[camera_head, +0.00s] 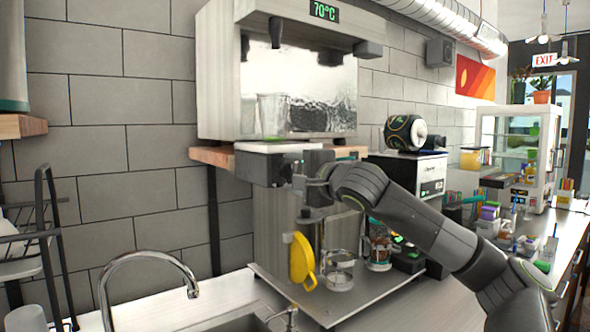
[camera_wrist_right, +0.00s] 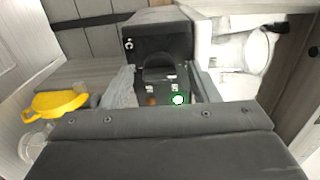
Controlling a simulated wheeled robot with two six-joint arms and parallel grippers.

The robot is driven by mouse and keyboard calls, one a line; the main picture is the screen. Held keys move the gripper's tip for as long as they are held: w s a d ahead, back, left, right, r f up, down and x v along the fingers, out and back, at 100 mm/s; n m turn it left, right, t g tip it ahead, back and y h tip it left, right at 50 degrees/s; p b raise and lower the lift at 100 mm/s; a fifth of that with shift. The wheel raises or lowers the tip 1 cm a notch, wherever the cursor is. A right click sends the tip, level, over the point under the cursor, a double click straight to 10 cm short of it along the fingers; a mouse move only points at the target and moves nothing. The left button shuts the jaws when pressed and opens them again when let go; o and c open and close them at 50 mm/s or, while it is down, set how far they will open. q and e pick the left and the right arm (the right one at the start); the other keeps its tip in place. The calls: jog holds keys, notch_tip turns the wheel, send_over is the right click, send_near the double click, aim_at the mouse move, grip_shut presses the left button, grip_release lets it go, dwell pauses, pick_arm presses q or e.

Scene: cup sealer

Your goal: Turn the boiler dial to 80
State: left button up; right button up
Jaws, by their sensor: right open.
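The boiler (camera_head: 222,75) is a large steel box with a water window; its green display (camera_head: 324,11) reads 70°C. My right gripper (camera_head: 300,172) is at the black control box (camera_head: 262,170) under the boiler. In the right wrist view, the black panel (camera_wrist_right: 150,45) carries a dark rounded dial (camera_wrist_right: 158,73) with small marks and a lit green-white spot below it. My open right gripper (camera_wrist_right: 165,88) has one finger on each side of the dial area; I cannot tell whether they touch it. The left gripper is not in view.
A yellow-handled item (camera_head: 301,262) and glass cups (camera_head: 339,270) are below my right arm, on a metal tray (camera_head: 345,308). A sink faucet (camera_head: 145,258) and dish rack (camera_head: 48,240) stand left. The right counter holds a machine (camera_head: 425,172) and several small items.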

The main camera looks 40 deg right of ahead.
jog(key=c, duration=1)
jog(key=shift+f, duration=0.1)
jog(key=m+b, duration=0.2)
jog(key=shift+f+b, duration=0.15)
jog(key=shift+b, duration=0.25)
jog(key=m+b, duration=0.2)
jog(key=shift+m, duration=0.4)
jog(key=m+b, duration=0.2)
jog(key=m, duration=0.1)
jog(key=shift+b, duration=0.3)
jog(key=shift+m+b, duration=0.75)
jog(key=shift+m, duration=1.15)
